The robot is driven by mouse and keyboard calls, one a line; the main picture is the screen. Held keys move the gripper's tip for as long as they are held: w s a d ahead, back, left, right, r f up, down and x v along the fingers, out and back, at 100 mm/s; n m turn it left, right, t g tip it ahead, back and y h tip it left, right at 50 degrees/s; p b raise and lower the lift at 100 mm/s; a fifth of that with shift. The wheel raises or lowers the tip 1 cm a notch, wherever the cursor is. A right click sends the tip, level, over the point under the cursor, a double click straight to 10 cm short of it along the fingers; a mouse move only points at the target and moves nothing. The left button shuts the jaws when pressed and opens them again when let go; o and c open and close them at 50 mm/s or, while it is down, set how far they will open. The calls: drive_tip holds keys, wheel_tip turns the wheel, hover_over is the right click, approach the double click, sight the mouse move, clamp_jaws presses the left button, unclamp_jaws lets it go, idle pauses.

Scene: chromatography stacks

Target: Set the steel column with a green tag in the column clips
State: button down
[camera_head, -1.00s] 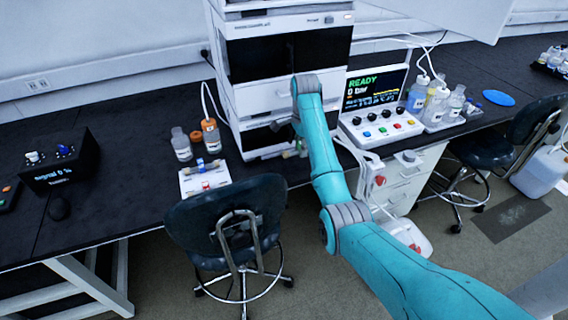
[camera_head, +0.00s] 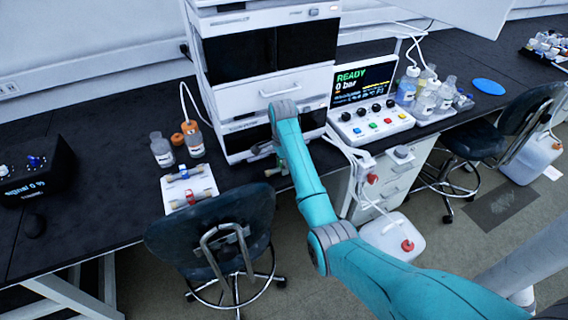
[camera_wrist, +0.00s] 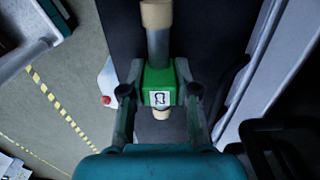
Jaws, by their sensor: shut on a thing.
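The steel column (camera_wrist: 158,48) with a green tag (camera_wrist: 158,78) and tan end caps fills the middle of the wrist view. My gripper (camera_wrist: 158,92) is shut on it at the green tag, one finger on each side. The tag carries a dark symbol on a white label. In the head view my gripper (camera_head: 268,148) is in front of the lower part of the chromatography stack (camera_head: 228,90), close to its lowest dark bay. The column is small and partly hidden there. I cannot make out the column clips in either view.
A white tray (camera_head: 200,187) with blue-tagged and red-tagged columns lies left of the stack, near bottles (camera_head: 162,150). A chair (camera_head: 215,225) stands before the bench. The control panel (camera_head: 370,122) and more bottles (camera_head: 425,100) stand to the right.

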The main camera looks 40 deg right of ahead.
drive_tip(key=shift+f, duration=0.2)
drive_tip(key=c, duration=0.9)
unclamp_jaws()
drive_tip(key=shift+f, duration=0.1)
drive_tip(key=shift+o, duration=0.2)
